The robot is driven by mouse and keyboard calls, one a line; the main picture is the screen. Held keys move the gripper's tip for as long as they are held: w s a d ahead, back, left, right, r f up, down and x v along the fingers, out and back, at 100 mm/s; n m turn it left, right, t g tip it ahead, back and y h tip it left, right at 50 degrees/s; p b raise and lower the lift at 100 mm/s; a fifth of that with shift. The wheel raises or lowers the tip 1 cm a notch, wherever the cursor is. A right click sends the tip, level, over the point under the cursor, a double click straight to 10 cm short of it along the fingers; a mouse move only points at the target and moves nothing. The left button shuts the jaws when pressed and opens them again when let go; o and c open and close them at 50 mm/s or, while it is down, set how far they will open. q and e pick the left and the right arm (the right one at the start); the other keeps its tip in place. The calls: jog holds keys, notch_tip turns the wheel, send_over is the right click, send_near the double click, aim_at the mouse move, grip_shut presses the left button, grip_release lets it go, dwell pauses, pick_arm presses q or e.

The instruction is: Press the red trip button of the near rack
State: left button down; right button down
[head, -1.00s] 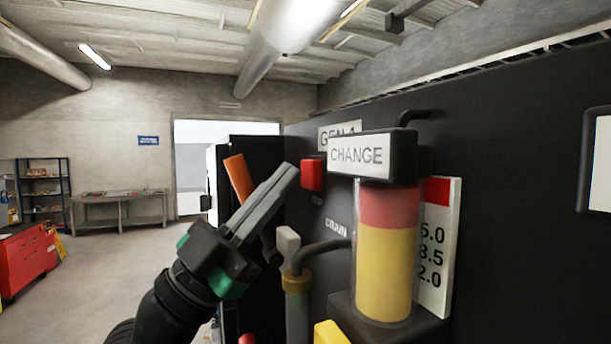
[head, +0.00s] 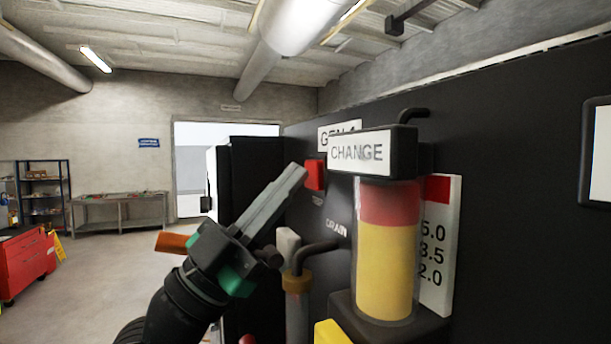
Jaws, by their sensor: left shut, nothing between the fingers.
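The red trip button (head: 315,174) is a small red block on the dark face of the near rack (head: 480,150), just left of the "CHANGE" sign and below the "GEN 1" label (head: 338,133). My left gripper (head: 301,172) is shut and empty. Its fingertips point up and right and appear close to the button's left side in the picture. I cannot tell whether they touch it. My right gripper is not in view.
A cylinder with red and yellow contents (head: 386,250) stands right of the button, under the "CHANGE" sign (head: 358,152). A pipe with a pale handle (head: 287,240) is below. An orange lever (head: 175,242) shows behind my left gripper.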

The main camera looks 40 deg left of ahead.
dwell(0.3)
pick_arm(q)
jog(key=shift+s+a, duration=0.45)
jog(key=shift+s, duration=0.3)
jog(key=shift+s+a+b, duration=0.15)
jog(key=shift+s+a, duration=0.25)
jog(key=shift+s, duration=0.35)
jog(key=shift+s+a+b, duration=0.15)
jog(key=shift+s+a, duration=0.25)
jog(key=shift+s, duration=0.3)
jog(key=shift+s+a+b, duration=0.15)
jog(key=shift+s+a, duration=0.25)
jog(key=shift+s, duration=0.35)
jog(key=shift+d, duration=0.1)
jog(key=s+d+f+n+t+y+p, duration=0.1)
jog(key=s+d+f+n+t+y, duration=0.1)
jog(key=d+n+y, duration=0.6)
jog(key=d+f+n, duration=0.1)
jog(key=d+n, duration=0.1)
jog(key=n, duration=0.1)
jog(key=shift+f+y+p, duration=0.25)
jog(key=shift+y+p, duration=0.05)
jog(key=shift+p, duration=0.1)
